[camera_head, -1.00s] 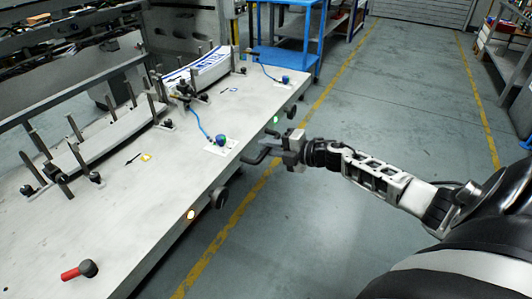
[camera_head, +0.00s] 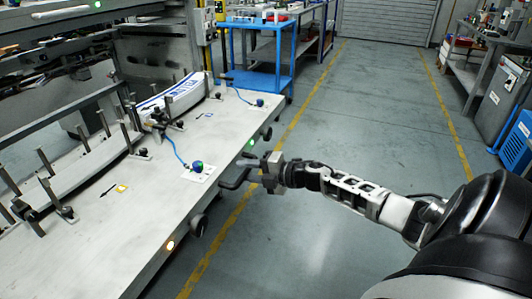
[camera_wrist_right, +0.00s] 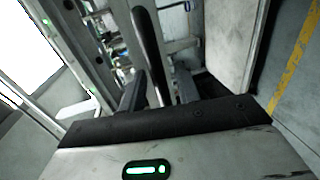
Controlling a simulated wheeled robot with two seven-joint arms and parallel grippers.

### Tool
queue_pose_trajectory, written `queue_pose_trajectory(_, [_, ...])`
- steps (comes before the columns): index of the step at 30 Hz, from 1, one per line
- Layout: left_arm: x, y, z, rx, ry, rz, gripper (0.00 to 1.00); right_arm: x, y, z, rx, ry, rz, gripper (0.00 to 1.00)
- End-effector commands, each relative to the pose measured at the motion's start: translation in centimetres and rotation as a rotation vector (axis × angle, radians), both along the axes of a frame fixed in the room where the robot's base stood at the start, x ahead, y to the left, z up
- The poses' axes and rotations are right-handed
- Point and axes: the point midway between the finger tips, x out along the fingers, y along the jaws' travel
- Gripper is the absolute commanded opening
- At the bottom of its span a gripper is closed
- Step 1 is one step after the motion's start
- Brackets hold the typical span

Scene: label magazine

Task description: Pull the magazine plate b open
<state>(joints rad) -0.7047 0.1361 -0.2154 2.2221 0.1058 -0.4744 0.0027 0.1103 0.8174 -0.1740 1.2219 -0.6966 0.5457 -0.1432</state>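A long grey magazine plate (camera_head: 150,222) runs along the left of the head view, with posts, curved label stacks and clamps on it. No letter b is readable. A black handle (camera_head: 234,180) sticks out from its front edge. My right gripper (camera_head: 254,165) is at this handle, with its fingers pointing left towards the edge. In the right wrist view, a long dark bar (camera_wrist_right: 149,45), likely the handle, runs down to the fingers. I cannot tell whether the fingers grip it or stand open around it. My left gripper is not in view.
Black knobs (camera_head: 200,225) and lit buttons (camera_head: 170,245) line the front edge. A blue-capped fitting (camera_head: 197,167) with a blue hose stands on the plate. A blue cart (camera_head: 258,65) stands behind its far end. The grey floor (camera_head: 370,130) to the right is clear.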

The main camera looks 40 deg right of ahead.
Motion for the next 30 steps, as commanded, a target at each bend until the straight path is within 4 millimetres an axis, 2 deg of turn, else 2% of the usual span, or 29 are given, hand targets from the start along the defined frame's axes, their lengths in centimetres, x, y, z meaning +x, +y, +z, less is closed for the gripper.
queue_pose_trajectory(5, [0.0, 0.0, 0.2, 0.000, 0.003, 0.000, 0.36, -2.4, -1.0, 0.5, -0.004, 0.005, 0.001, 0.33])
queue_pose_trajectory(15, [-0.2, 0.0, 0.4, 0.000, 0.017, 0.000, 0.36, -8.9, -3.9, 2.0, -0.001, 0.005, 0.001, 0.33])
queue_pose_trajectory(21, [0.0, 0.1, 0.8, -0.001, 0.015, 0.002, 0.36, -12.0, -5.3, 2.8, -0.001, 0.003, 0.000, 0.33])
queue_pose_trajectory(25, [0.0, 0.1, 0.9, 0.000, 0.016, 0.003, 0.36, -13.3, -5.9, 3.1, 0.000, 0.002, 0.000, 0.33])
queue_pose_trajectory(30, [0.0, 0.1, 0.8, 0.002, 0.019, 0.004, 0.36, -13.8, -6.1, 3.3, 0.000, -0.001, 0.001, 0.33])
